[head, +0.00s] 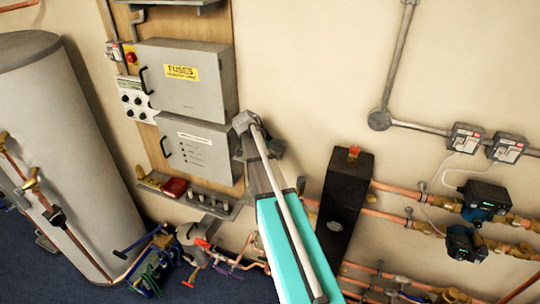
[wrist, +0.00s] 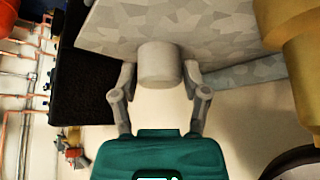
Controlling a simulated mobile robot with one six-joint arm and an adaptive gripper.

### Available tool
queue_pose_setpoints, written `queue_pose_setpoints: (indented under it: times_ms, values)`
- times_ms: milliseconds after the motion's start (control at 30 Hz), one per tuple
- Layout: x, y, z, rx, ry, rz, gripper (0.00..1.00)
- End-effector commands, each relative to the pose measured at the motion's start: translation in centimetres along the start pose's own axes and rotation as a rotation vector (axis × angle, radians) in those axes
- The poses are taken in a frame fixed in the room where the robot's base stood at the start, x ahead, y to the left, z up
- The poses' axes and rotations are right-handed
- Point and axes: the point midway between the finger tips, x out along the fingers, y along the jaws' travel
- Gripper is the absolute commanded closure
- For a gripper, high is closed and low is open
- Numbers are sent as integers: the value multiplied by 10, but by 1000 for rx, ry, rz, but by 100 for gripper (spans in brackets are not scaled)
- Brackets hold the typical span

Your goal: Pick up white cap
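The white cap (wrist: 160,62), a short pale cylinder, shows in the wrist view against a grey mottled shelf surface (wrist: 215,30). My gripper (wrist: 160,76) has one finger on each side of it. The fingers look open, with the cap between their tips and only narrow gaps at its sides; firm contact is not visible. In the head view my arm covers the area in front of the wall, and I cannot make out the cap or the fingertips.
A grey shelf (head: 221,208) holds a red tray (head: 174,187) and brass fittings (head: 149,181). Grey fuse boxes (head: 187,93) hang above. A black box (head: 343,200) and copper pipes (head: 400,190) are at the right. A brass-coloured piece (wrist: 300,35) is close by in the wrist view.

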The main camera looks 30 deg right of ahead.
Motion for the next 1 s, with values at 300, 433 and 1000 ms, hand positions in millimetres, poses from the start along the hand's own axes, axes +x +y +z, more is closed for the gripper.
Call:
queue_pose_setpoints:
  times_ms: [300,433,1000]
  values:
    - [0,0,0,0,0,0,78]
    - [0,0,0,0,0,0,78]
    - [-27,0,-16,0,0,0,78]
